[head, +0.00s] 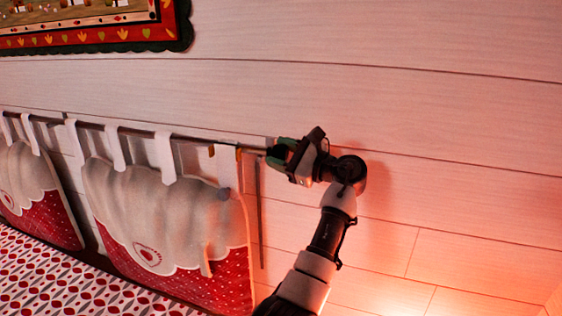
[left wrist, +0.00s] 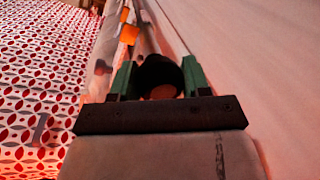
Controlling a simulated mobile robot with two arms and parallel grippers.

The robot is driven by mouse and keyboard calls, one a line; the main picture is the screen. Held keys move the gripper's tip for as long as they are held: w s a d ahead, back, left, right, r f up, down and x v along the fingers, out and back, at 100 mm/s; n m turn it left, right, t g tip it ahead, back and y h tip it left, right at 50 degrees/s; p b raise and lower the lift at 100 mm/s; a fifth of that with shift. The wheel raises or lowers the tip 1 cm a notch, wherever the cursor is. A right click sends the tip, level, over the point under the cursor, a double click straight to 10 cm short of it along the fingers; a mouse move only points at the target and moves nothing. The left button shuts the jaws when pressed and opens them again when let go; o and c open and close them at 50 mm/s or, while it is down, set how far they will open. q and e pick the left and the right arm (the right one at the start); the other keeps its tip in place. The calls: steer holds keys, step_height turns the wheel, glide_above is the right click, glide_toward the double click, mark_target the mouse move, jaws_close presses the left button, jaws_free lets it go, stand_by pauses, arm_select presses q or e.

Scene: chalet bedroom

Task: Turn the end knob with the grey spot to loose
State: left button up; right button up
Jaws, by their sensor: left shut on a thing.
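A thin dark rod (head: 200,139) runs along the white plank wall, with cloth hangings looped over it. My left gripper (head: 280,151) is at the rod's right end, its green fingers closed around a dark end knob. In the left wrist view the dark round knob (left wrist: 158,74) sits between the two green fingers (left wrist: 159,80) of that gripper. A grey spot on the knob cannot be made out. The knob is mostly hidden by the fingers in the head view. My right gripper is not in view.
A red and white cloth hanging (head: 180,235) hangs just left of the gripper. A patterned red and white bedspread (head: 60,275) lies below at left. A framed picture (head: 95,35) is on the wall at upper left. The wall to the right is clear.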

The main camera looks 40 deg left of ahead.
arm_select(q)
steer(key=shift+n+b, duration=0.8)
steer(key=shift+n, duration=0.2)
steer(key=o, duration=0.9)
steer(key=shift+d+f, duration=0.1)
steer(key=shift+d, duration=0.2)
steer(key=d+b, duration=0.1)
steer(key=d, duration=0.2)
steer(key=w+d+b, duration=0.1)
steer(key=d, duration=0.2)
steer(key=d+f+b, duration=0.1)
steer(key=d, duration=0.3)
steer(key=shift+w+b, duration=0.2)
steer(key=shift+b, duration=0.15)
